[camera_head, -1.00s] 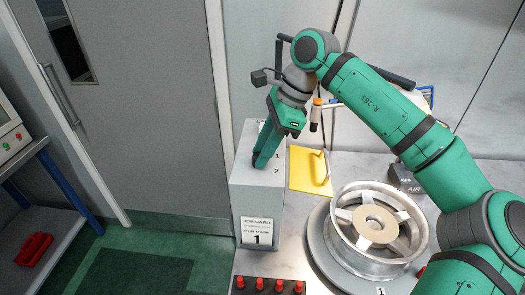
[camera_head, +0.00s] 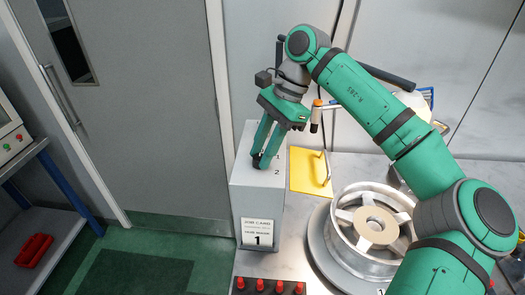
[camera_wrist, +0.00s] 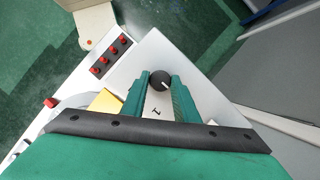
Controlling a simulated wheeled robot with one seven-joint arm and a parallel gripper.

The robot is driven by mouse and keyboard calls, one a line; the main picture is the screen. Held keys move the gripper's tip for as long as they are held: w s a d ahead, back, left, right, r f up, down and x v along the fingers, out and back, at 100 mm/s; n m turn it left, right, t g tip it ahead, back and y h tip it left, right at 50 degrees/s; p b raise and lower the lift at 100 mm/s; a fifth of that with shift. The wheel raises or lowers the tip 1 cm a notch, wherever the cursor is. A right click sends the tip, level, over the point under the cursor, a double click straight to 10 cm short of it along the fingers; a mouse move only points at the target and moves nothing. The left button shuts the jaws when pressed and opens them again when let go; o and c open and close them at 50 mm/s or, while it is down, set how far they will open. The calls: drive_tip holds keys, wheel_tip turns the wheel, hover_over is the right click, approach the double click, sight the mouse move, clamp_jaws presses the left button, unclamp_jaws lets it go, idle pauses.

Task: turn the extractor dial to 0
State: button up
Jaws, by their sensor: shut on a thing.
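The extractor dial (camera_wrist: 160,79) is a small black round knob with a white pointer line, on the top face of a light grey box (camera_head: 256,196). In the wrist view its pointer slants toward the lower right. The digit 1 shows on the box below the knob in that view. The 0 mark is not visible.
A job card (camera_head: 258,233) marked 1 is on the box front. A yellow piece with a handle (camera_head: 303,170) lies right of the box. A silver wheel (camera_head: 349,258) sits further right on the bench. Red-topped pegs (camera_head: 262,285) stand in front. A grey door (camera_head: 135,110) is at the left.

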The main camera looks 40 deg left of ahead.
drive_tip(key=shift+s, duration=0.1)
drive_tip(key=o, duration=1.1)
drive_tip(key=shift+c, duration=0.2)
drive_tip(key=shift+r, duration=0.1)
drive_tip(key=v, duration=1)
drive_tip(key=shift+r, duration=0.3)
